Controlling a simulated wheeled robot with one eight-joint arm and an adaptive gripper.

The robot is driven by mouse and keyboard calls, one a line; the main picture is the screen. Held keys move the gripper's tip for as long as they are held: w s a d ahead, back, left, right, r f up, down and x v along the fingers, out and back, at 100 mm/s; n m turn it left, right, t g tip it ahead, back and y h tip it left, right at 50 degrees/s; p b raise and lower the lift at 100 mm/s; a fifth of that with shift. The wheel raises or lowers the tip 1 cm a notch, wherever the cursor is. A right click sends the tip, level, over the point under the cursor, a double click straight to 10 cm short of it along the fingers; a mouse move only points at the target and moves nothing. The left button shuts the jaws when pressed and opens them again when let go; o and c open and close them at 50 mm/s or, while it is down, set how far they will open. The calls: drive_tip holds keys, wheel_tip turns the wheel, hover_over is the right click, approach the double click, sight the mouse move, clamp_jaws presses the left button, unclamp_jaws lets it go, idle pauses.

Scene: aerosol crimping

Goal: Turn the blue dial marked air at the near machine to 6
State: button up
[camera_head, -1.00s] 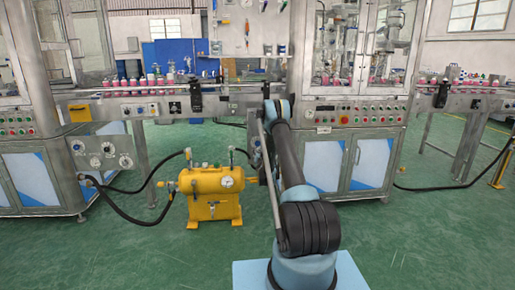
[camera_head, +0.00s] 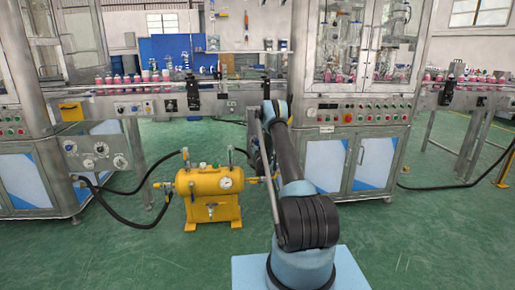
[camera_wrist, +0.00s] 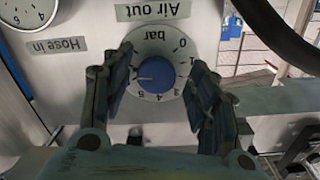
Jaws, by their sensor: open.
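The blue dial (camera_wrist: 158,75) sits on a round white scale plate (camera_wrist: 177,47) marked bar, upside down in the wrist view. A small white mark on the dial's left side points left, appearing to lie near the 6. My gripper (camera_wrist: 158,64) is open, with one dark finger on each side of the dial. Whether the fingers touch it, I cannot tell. An "Air out" label (camera_wrist: 152,11) is above the dial in this view. In the head view, my arm hides the dial and the gripper.
A pressure gauge (camera_wrist: 29,13) and a "Hose in" label (camera_wrist: 53,46) are left of the dial. A dark hose (camera_wrist: 281,35) crosses the upper right of the wrist view. In the head view, a yellow tank (camera_head: 211,183) stands left of my arm. Green floor (camera_head: 420,235) is clear at right.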

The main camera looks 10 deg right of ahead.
drive_tip(key=shift+c, duration=0.3)
drive_tip(key=c, duration=1)
drive_tip(key=shift+n, duration=2.7)
drive_tip(key=o, duration=1.1)
drive_tip(key=shift+c, duration=0.2)
drive_tip(key=shift+d, duration=0.1)
